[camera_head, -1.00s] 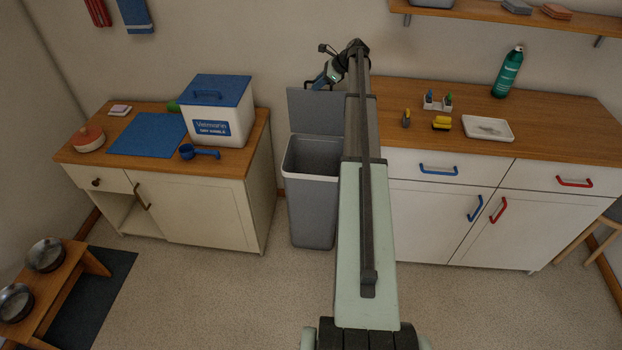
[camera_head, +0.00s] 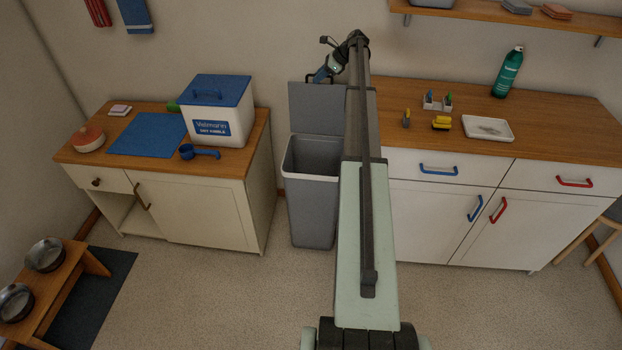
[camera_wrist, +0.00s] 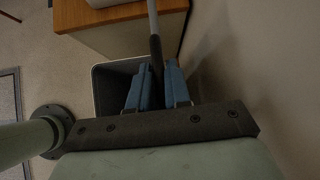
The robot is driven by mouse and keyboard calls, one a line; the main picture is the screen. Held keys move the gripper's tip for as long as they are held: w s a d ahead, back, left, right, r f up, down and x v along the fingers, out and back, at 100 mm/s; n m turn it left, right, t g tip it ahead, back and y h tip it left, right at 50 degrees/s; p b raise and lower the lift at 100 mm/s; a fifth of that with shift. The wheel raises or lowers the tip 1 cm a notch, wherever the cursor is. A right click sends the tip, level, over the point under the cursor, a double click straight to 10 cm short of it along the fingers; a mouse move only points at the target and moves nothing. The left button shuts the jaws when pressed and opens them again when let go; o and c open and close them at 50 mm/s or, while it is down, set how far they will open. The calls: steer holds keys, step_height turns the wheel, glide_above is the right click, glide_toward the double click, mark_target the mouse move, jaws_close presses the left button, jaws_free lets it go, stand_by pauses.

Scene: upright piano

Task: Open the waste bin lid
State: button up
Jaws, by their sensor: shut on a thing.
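The grey waste bin (camera_head: 312,205) stands on the floor between the two cabinets, its mouth uncovered and its inside in view. Its grey lid (camera_head: 315,108) is raised about upright at the back of the rim. My gripper (camera_head: 318,78) is at the lid's top edge, shut on the dark lid handle (camera_head: 310,77). In the wrist view, the two blue fingers (camera_wrist: 154,82) are close together, with the lid (camera_wrist: 152,18) seen nearly edge-on beyond them. The bin rim (camera_wrist: 96,95) shows at their left. The exact contact with the handle is hidden.
A low cabinet (camera_head: 215,205) with a white-and-blue food box (camera_head: 220,120) stands left of the bin. A longer cabinet (camera_head: 440,215) stands close at the right. The wall is just behind the lid. My arm hides part of the bin's right side.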

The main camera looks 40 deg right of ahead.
steer(key=shift+r, duration=0.1)
steer(key=o, duration=0.5)
steer(key=shift+s, duration=0.1)
steer(key=shift+v, duration=2.9)
